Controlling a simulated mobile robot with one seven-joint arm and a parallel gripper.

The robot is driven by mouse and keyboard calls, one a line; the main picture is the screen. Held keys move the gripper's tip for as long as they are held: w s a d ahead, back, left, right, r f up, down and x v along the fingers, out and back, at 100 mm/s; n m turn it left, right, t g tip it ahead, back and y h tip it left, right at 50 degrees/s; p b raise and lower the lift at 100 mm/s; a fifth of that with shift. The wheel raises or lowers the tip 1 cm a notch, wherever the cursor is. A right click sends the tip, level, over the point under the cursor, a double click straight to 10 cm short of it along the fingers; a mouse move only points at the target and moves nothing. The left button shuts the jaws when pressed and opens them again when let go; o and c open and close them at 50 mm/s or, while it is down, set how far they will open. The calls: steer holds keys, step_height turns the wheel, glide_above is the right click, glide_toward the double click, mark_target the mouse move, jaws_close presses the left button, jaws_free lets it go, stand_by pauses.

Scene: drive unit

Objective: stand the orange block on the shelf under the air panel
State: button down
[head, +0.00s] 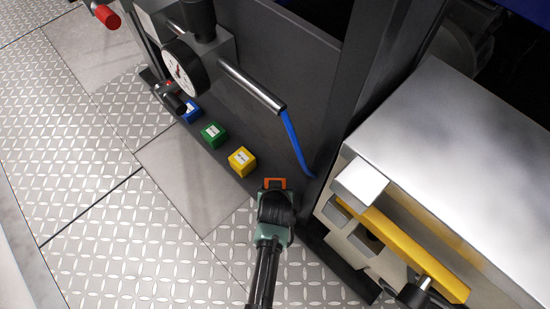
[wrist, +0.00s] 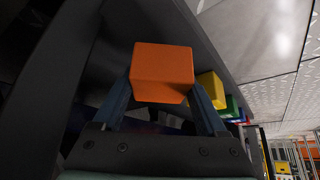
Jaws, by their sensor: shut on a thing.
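The orange block (head: 275,182) is in my gripper (head: 275,190), at the right end of the row of coloured blocks. In the wrist view the orange block (wrist: 162,72) sits between the two fingers of my gripper (wrist: 160,97), which is shut on it. The dark shelf (head: 225,168) runs along the foot of the dark air panel (head: 270,65). A round gauge (head: 184,68) is on the panel. I cannot tell whether the orange block touches the shelf; its underside is hidden.
A yellow block (head: 242,161), a green block (head: 214,134) and a blue block (head: 190,112) stand in a row on the shelf. A blue hose (head: 293,143) hangs from a metal pipe nearby. A large metal housing (head: 450,150) with a yellow bar (head: 415,255) is at right.

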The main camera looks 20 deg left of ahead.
steer(key=shift+w+a, duration=0.25)
steer(key=shift+w, duration=0.3)
steer(key=f+b, duration=0.3)
steer(key=b, duration=0.1)
steer(key=shift+w+a+f, duration=0.15)
steer(key=shift+w+f, duration=0.1)
steer(key=shift+w, duration=0.05)
steer(key=shift+r, duration=0.1)
jaws_free()
steer(key=shift+f, duration=0.2)
